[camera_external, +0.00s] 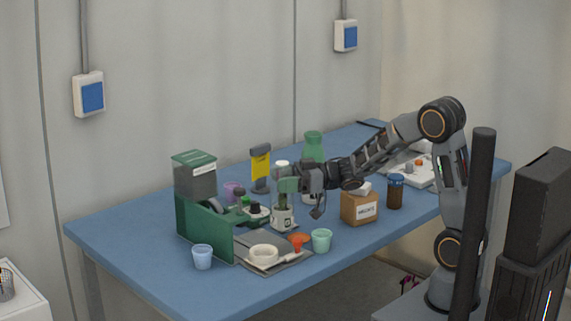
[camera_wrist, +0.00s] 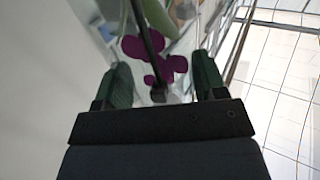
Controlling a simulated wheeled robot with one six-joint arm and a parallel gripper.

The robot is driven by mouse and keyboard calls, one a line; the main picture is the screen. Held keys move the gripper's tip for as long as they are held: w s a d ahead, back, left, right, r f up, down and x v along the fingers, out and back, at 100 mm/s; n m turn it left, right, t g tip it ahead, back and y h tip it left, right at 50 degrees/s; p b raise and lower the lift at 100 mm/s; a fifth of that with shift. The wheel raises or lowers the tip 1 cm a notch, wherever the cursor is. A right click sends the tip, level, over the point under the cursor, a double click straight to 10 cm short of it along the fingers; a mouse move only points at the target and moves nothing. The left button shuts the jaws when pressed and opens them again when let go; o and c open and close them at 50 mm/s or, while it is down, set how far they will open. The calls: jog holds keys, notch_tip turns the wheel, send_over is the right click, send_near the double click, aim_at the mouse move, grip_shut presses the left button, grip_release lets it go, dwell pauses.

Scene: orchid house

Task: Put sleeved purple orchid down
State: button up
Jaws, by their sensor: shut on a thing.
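The sleeved purple orchid shows in the wrist view as dark purple blooms (camera_wrist: 156,62) on a dark stem, with green leaves beyond and a clear sleeve around them. My gripper (camera_wrist: 160,88) has its green fingers on either side of the sleeve and is shut on it. In the external view my gripper (camera_external: 288,186) is low over the middle of the blue table (camera_external: 120,232). A white labelled pot (camera_external: 283,219) is right below the fingers with green above it, and seems to be the orchid's pot. I cannot tell whether its base touches the table. The blooms are not clear there.
A grey tray (camera_external: 283,262) with a white ring and orange funnel lies in front. A green cup (camera_external: 322,240), cardboard box (camera_external: 360,208) and brown jar (camera_external: 396,191) stand to the right. A green machine (camera_external: 205,225) is left; a green bottle (camera_external: 313,144) stands behind.

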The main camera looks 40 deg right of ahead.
jog(key=shift+w+f+b, duration=0.15)
jog(key=shift+f+b, duration=0.15)
jog(key=shift+f, duration=1.4)
jog(key=shift+f, duration=0.2)
jog(key=o, duration=1.3)
jog(key=shift+c, duration=0.2)
jog(key=shift+r, duration=0.25)
jog(key=v, duration=1.2)
